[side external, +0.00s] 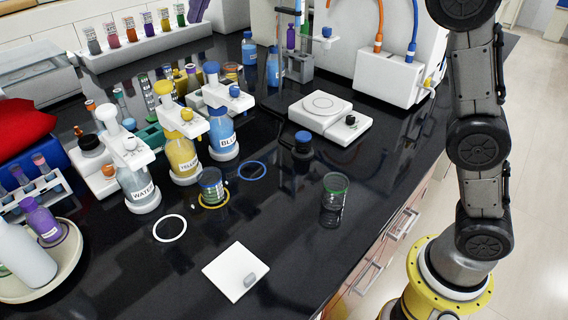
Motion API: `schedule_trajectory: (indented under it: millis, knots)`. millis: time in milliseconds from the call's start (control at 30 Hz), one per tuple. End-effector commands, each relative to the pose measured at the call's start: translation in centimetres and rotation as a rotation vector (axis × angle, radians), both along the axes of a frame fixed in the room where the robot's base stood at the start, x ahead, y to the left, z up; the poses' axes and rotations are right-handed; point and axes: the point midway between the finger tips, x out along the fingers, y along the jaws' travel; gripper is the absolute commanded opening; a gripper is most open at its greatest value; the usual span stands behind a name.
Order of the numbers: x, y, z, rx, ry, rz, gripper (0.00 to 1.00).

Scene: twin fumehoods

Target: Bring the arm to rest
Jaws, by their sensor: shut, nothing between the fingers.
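My arm stands at the right of the side external view, on its yellow base ring, and runs up out of the top of the picture. My gripper is outside the view, so its fingers and pose are hidden. No part of the arm that shows touches anything on the black bench (300,235).
A green-rimmed glass beaker (335,200) stands near the bench's front edge. A blue-rimmed beaker (211,186) stands at the yellow ring; the white ring (169,228) and blue ring (252,170) look empty. Labelled bottles (182,158) stand left, a white balance (330,117) behind.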

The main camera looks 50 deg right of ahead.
Motion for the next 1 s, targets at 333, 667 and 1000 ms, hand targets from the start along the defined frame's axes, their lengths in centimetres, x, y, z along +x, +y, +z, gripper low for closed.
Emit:
schedule_trajectory:
  millis: [333, 667, 1000]
  knots:
    - [-13.5, -8.8, 3.0, 0.294, -0.031, -0.413, 0.00]
    - [-26.7, -12.7, -3.2, 0.784, -0.024, -1.071, 0.00]
    - [-35.7, -13.2, -13.5, 1.265, 0.008, -1.811, 0.00]
